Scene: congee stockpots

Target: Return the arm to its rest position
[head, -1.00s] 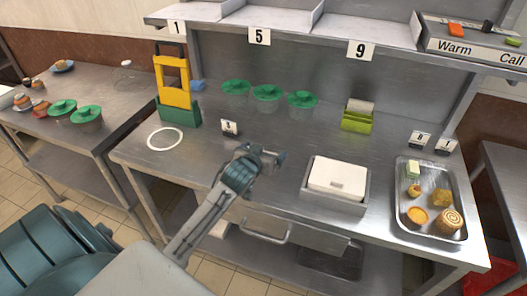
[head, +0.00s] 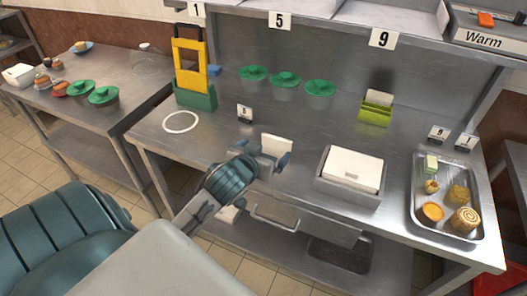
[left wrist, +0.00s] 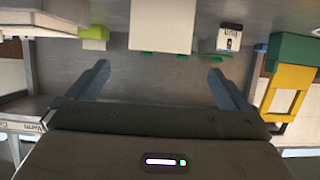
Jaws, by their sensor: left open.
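My left gripper (head: 269,155) is over the front part of the steel counter (head: 225,135), near the drawer side. Its two fingers are spread with nothing between them in the left wrist view (left wrist: 160,78). A cream-white card-like block (head: 277,144) stands just beyond the fingers in the head view. In the left wrist view a pale block (left wrist: 162,25) is ahead of the fingers and apart from them. My right gripper is not in view.
Green-lidded pots (head: 285,80) stand at the back. A white-topped box (head: 350,172) and a food tray (head: 448,229) are to the right. A yellow-green holder (head: 195,75) and white ring (head: 181,122) are left. A shelf (head: 350,20) overhangs the back.

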